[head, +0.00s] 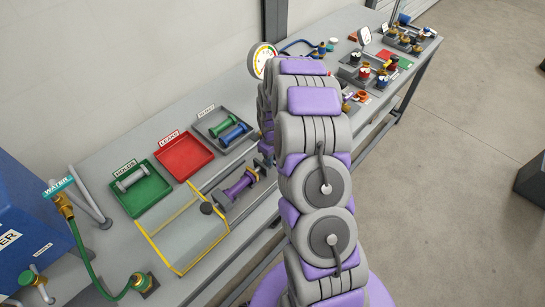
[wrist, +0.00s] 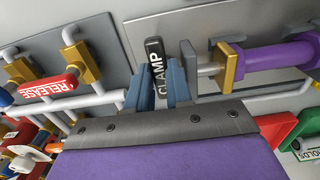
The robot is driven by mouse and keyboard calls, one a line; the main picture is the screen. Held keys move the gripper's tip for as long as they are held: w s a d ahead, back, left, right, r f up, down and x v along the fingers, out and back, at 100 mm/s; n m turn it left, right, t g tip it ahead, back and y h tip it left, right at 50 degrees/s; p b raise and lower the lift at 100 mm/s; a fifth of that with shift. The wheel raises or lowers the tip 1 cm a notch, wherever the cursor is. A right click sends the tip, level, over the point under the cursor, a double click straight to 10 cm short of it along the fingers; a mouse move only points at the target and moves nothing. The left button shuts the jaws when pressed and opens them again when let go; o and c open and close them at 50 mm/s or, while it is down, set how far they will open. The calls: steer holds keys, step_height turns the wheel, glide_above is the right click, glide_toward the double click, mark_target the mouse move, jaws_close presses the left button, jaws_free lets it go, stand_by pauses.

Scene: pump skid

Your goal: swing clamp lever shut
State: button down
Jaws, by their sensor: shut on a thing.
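The clamp lever (wrist: 154,52) is a black handle with white CLAMP lettering, in the middle of the wrist view. My gripper (wrist: 160,78) has its two blue-grey fingers on either side of this handle and is shut on it. The lever's top end sticks out past the fingertips; its lower part is hidden between the fingers and behind the gripper body. To its right are a grey block and a purple cylinder (wrist: 275,55) with a gold collar (wrist: 231,67). In the head view my arm hides the gripper and I cannot make out the lever.
A red RELEASE handle (wrist: 48,88) on gold fittings sits left of the lever, with white pipes nearby. In the head view, the bench holds a green tray (head: 138,206), a red LEAKS tray (head: 185,157), a grey tray (head: 211,124) and a yellow-edged clear cover (head: 183,239).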

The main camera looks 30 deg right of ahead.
steer(key=shift+w+r, duration=0.2)
steer(key=shift+w, duration=0.05)
steer(key=c, duration=1.1)
jaws_free()
steer(key=shift+f, duration=0.1)
steer(key=shift+o, duration=0.4)
steer(key=shift+s, duration=0.1)
